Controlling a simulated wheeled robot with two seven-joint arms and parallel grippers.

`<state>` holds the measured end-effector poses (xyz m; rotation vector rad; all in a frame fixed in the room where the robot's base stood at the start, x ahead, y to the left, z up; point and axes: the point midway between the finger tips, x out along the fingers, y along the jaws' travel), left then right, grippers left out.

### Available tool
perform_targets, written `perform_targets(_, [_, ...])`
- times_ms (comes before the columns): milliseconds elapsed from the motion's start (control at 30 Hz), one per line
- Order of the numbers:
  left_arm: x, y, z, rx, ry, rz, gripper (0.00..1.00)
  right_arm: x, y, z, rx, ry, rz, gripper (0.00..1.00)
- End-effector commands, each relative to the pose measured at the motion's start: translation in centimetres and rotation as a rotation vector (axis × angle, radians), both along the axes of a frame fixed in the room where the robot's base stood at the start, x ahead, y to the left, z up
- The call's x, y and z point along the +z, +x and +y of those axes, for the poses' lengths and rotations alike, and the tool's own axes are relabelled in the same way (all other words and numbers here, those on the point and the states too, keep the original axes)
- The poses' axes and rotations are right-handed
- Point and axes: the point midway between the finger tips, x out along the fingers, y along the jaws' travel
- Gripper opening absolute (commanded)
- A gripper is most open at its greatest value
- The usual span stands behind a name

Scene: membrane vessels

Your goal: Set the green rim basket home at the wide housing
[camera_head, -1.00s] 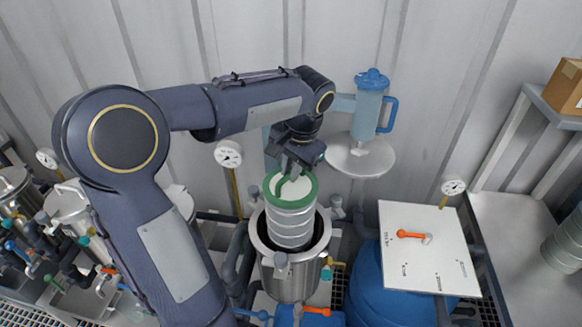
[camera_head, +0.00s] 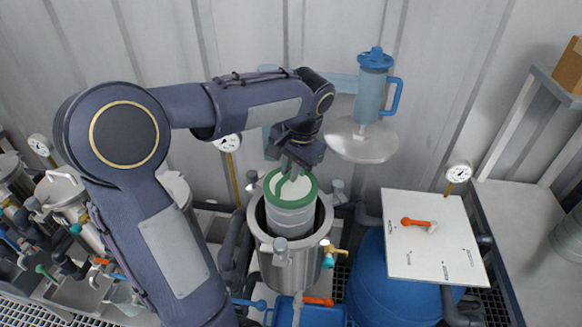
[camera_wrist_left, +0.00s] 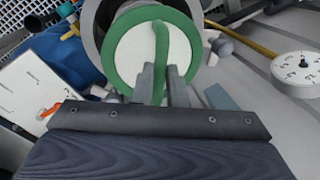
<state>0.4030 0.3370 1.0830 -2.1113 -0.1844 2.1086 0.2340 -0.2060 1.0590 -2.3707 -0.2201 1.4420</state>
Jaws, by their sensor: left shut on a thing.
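The green rim basket (camera_head: 291,206) is a pale cylinder with a green ring and a green handle across its white top. Its lower part is inside the wide housing (camera_head: 268,247), an open steel vessel, and its upper part stands above the housing's rim. My left gripper (camera_head: 293,172) is shut on the basket's handle from above. In the left wrist view the gripper's fingers (camera_wrist_left: 165,85) close on the green handle, and the basket's green ring (camera_wrist_left: 112,62) lies in front of the housing's opening. The basket's lower end is hidden in the housing. My right gripper is not in view.
A white board (camera_head: 432,240) with an orange-handled item lies over a blue drum (camera_head: 375,285) at right. A blue-lidded pitcher (camera_head: 371,90) stands on a round plate behind. Gauges (camera_head: 228,143) and valves surround the housing. More steel vessels (camera_head: 62,190) stand at left.

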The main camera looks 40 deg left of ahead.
Motion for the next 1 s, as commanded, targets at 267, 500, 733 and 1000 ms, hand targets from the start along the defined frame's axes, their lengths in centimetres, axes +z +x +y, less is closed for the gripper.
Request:
perform_targets(267, [-1.8,0.0,0.0,0.001,0.001,-0.001,0.00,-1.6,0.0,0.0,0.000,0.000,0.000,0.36])
perform_targets(500, [-3.1,0.0,0.0,0.000,0.001,-0.002,0.00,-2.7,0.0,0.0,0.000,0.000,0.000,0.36])
perform_targets(733, [-4.4,0.0,0.0,0.000,0.001,-0.003,0.00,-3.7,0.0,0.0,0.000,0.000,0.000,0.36])
perform_targets(1000, [-6.0,0.0,0.0,0.001,0.001,-0.002,0.00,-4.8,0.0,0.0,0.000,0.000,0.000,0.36])
